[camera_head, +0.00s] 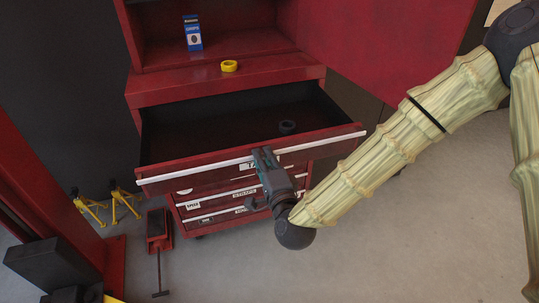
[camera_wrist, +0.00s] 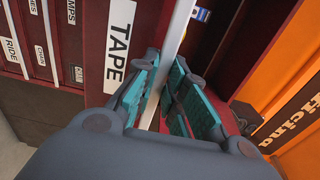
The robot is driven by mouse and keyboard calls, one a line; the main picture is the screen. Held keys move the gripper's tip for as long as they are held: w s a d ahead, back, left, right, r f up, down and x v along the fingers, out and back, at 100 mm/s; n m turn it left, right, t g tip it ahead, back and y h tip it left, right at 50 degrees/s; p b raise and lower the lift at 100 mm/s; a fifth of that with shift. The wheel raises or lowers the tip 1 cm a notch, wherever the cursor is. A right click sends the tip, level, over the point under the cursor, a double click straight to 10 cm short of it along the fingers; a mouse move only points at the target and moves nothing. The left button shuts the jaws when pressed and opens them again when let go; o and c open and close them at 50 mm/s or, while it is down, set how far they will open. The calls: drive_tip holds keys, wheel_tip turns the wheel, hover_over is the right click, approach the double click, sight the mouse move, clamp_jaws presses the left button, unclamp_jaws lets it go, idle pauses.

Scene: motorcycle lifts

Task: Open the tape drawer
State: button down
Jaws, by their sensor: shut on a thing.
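The tape drawer (camera_head: 190,157) is the top drawer of a red tool cabinet and stands pulled well out, its dark inside showing. A dark tape roll (camera_head: 287,127) lies inside it toward the right. My gripper (camera_head: 264,158) is at the drawer's front, shut on its pale handle strip (camera_head: 200,173). In the wrist view the teal finger pads (camera_wrist: 165,95) sit on both sides of the strip (camera_wrist: 176,40), beside the white TAPE label (camera_wrist: 118,45). The gripper partly hides the label in the head view.
A yellow tape roll (camera_head: 229,66) and a blue box (camera_head: 192,33) sit on the cabinet above. Labelled shut drawers (camera_head: 215,206) lie below. Yellow stands (camera_head: 124,203) and a red jack (camera_head: 158,230) are on the floor at left. Floor at lower right is clear.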

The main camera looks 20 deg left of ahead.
drive_tip(key=c, duration=1.5)
unclamp_jaws()
drive_tip(key=shift+o, duration=0.2)
drive_tip(key=shift+s, duration=0.1)
drive_tip(key=v, duration=1.2)
